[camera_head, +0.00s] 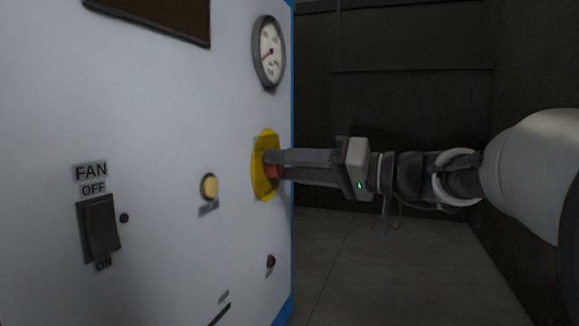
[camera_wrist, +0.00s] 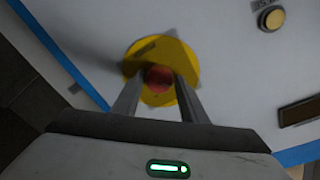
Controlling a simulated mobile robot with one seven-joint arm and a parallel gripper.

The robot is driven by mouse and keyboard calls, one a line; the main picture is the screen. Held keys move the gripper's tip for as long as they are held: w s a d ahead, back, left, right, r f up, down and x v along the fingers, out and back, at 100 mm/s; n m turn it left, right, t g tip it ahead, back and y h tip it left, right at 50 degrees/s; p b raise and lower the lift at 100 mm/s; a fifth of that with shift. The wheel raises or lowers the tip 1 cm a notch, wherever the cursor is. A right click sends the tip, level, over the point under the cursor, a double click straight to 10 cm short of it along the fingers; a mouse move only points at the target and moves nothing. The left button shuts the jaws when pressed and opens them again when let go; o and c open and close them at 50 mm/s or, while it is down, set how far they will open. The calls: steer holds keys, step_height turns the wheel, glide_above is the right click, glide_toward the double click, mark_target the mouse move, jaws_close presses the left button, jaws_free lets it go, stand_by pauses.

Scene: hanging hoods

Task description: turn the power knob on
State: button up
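A red knob (camera_head: 273,171) sits on a round yellow plate (camera_head: 265,190) near the right edge of the white panel. No label that I can read names it as the power knob. In the wrist view the red knob (camera_wrist: 158,78) lies between my two fingertips, in front of the yellow plate (camera_wrist: 187,62). My gripper (camera_head: 272,163) reaches in from the right with its tips at the plate. In the wrist view my gripper (camera_wrist: 157,84) is open, one finger on each side of the knob, with narrow gaps. Part of the knob is hidden by a finger in the head view.
The panel (camera_head: 160,120) also carries a gauge (camera_head: 269,51), a yellow button (camera_head: 209,187), a black FAN switch (camera_head: 99,228) and a small dark red part (camera_head: 270,262) below the plate. The panel ends at a blue edge (camera_head: 291,60). Open floor (camera_head: 385,270) lies right of it.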

steer(key=c, duration=0.6)
steer(key=shift+m, duration=0.3)
steer(key=shift+w+d+r+m+g+h+p, duration=0.1)
steer(key=shift+m+g+p, duration=0.15)
steer(key=shift+m+p, duration=1.55)
steer(key=shift+a+m+g+h+p, duration=0.1)
steer(key=shift+m+g+p, duration=0.4)
steer(key=shift+m, duration=2.45)
steer(key=shift+w+d+r+m+g+h+p, duration=0.1)
steer(key=shift+m+p, duration=1.3)
steer(key=shift+m, duration=0.95)
steer(key=shift+f, duration=0.15)
steer(key=o, duration=1)
